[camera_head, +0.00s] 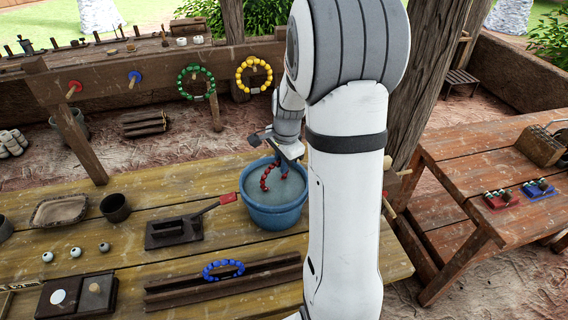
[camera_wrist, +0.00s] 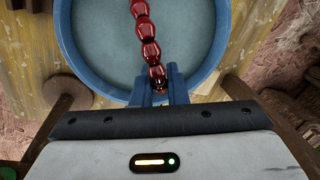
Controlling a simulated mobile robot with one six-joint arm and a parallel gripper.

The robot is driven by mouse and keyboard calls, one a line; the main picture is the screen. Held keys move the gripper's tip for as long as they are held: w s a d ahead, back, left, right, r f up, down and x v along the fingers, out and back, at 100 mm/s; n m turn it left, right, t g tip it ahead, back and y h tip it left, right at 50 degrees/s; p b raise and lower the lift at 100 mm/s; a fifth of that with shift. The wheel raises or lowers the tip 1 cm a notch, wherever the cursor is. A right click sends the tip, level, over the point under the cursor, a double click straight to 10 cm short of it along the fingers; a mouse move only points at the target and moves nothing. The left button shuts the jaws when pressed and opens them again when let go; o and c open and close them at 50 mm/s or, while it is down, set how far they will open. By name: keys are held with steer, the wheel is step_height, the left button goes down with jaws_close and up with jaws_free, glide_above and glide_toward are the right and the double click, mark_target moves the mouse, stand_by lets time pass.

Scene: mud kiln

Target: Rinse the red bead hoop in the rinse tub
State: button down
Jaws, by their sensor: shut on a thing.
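The red bead hoop (camera_head: 266,178) hangs from my gripper (camera_head: 284,166) over the blue rinse tub (camera_head: 275,216), with its lower part at or in the pale water. I cannot tell how deep it reaches. In the wrist view, my gripper (camera_wrist: 160,90) has its blue fingers shut on the red bead hoop (camera_wrist: 148,45). The beads run up the picture across the rinse tub (camera_wrist: 68,45). Part of the hoop is hidden by my gripper and arm.
A flat dark tool with a red-ended handle (camera_head: 175,230) lies left of the tub. A blue bead hoop (camera_head: 223,270) rests on a dark grooved rack (camera_head: 190,292) in front. Green (camera_head: 183,82) and yellow (camera_head: 240,75) hoops hang behind. A second table (camera_head: 470,180) stands right.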

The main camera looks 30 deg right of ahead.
steer(key=shift+r+p, duration=2)
steer(key=shift+r, duration=1.15)
